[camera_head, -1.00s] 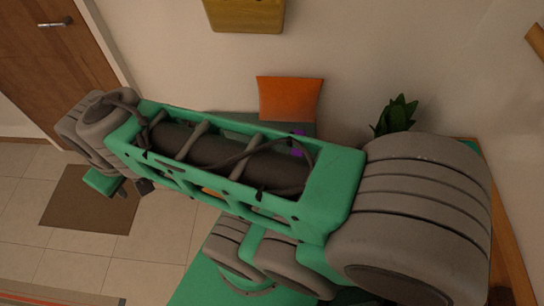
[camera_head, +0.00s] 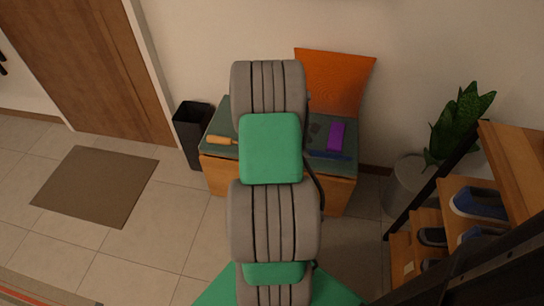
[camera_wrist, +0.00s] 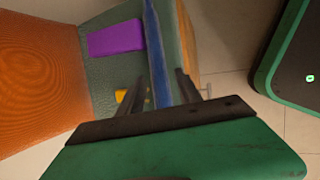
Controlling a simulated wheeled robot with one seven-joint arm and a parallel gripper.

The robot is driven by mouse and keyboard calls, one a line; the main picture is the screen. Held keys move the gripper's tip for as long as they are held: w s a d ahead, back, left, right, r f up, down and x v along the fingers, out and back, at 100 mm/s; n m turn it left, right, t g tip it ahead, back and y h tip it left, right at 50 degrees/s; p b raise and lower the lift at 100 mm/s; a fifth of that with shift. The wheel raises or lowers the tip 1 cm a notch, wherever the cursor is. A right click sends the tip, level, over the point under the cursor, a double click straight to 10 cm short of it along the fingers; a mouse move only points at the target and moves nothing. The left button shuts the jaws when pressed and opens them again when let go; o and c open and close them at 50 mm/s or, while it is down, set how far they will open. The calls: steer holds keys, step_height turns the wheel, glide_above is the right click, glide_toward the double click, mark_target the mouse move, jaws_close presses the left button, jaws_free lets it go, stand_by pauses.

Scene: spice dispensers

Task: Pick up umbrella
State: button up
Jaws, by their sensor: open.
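A long, narrow blue object, which looks like the folded umbrella (camera_wrist: 155,45), lies along the edge of the green-topped bench (camera_wrist: 120,68). It also shows in the head view (camera_head: 332,156), partly hidden by my arm. My gripper (camera_wrist: 160,82) is open. In the wrist view its two dark fingers appear on either side of the blue object, which runs between them. I cannot tell whether the fingers touch it or how far above it they are. In the head view my arm hides the gripper.
A purple block (camera_wrist: 117,38) and an orange cushion (camera_wrist: 40,75) are on the bench. A black bin (camera_head: 191,130) stands left; a potted plant (camera_head: 460,125) and shoe rack (camera_head: 455,205) stand right.

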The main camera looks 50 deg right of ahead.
mark_target(313, 151)
steer(key=b+x, duration=0.2)
steer(key=x, duration=0.4)
steer(key=shift+d, duration=0.2)
steer(key=shift+c, duration=0.3)
jaws_close()
steer(key=shift+r, duration=0.1)
